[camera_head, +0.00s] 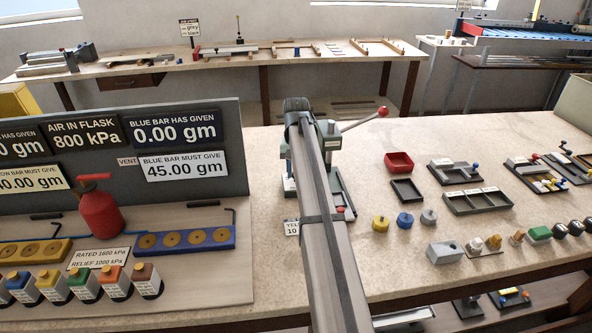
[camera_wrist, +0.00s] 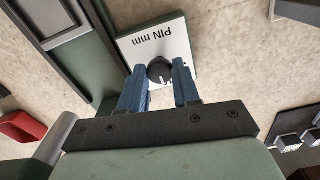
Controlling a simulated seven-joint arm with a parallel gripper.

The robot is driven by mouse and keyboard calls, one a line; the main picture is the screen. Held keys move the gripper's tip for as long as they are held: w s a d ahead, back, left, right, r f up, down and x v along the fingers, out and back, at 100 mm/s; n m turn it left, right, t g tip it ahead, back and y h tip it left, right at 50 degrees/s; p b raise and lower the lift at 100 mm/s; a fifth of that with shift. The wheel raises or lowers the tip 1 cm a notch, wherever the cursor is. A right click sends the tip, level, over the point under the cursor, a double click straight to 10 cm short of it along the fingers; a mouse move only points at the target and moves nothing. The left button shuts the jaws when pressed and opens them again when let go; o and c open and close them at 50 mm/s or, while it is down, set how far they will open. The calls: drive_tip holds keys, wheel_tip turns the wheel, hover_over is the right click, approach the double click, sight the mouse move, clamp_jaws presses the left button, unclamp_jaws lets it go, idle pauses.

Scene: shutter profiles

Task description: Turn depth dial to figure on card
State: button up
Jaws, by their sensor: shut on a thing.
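The depth dial (camera_wrist: 160,72) is a small dark round knob with a white mark, in the wrist view. It sits at the edge of a white plate (camera_wrist: 178,48) that reads "PIN mm" upside down. My gripper (camera_wrist: 159,77) has its two blue fingers on either side of the dial, shut on it. Figures around the dial are not readable. In the head view my arm hides the gripper and the dial. A small card (camera_head: 291,227) beside my arm shows "YEL" and "10", its rest hidden behind the arm.
A press with a red-knobbed lever (camera_head: 383,111) stands behind my arm. A panel (camera_head: 190,150) with gauges and a red flask (camera_head: 99,212) are at left. Trays (camera_head: 478,201), a red bin (camera_head: 398,163) and coloured knobs (camera_head: 405,219) lie at right.

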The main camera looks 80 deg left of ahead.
idle(0.3)
drive_tip(key=o, duration=1.1)
drive_tip(key=shift+c, duration=0.2)
wheel_tip(320, 180, up, 14)
drive_tip(key=shift+f, duration=0.1)
